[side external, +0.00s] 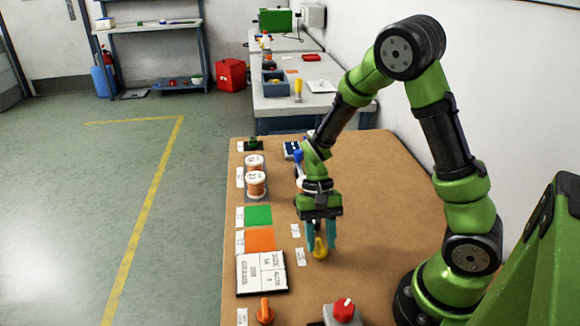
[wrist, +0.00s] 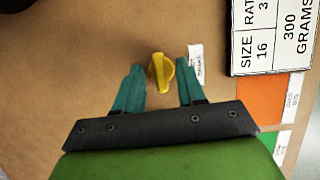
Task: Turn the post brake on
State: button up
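A yellow knob (side external: 320,249) stands on the brown board beside a small white label. In the wrist view the yellow knob (wrist: 161,72) sits between the tips of my two teal fingers. My gripper (side external: 319,240) points down over it, with its fingers apart on either side. Narrow gaps show between the fingers and the knob in the wrist view. An orange knob (side external: 265,311) and a red knob on a grey box (side external: 343,310) stand at the near edge. The label texts by the knobs are too small to read, so I cannot tell which is the post brake.
A white printed card (side external: 262,273), an orange square (side external: 261,241) and a green square (side external: 258,216) lie left of my gripper. Copper-coloured spools (side external: 256,184) stand farther back. The brown board (side external: 385,215) is clear to the right of my gripper.

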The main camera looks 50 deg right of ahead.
jog(key=v, duration=1.6)
jog(key=shift+r, duration=0.3)
jog(key=shift+w+d, duration=0.1)
jog(key=s+a+r+n+t+h, duration=0.1)
jog(key=s+a+r+n+t, duration=0.3)
jog(key=s+a+r+t, duration=0.3)
jog(key=s+t, duration=0.2)
jog(key=t, duration=0.1)
jog(key=shift+a+t, duration=0.3)
jog(key=shift+a, duration=0.05)
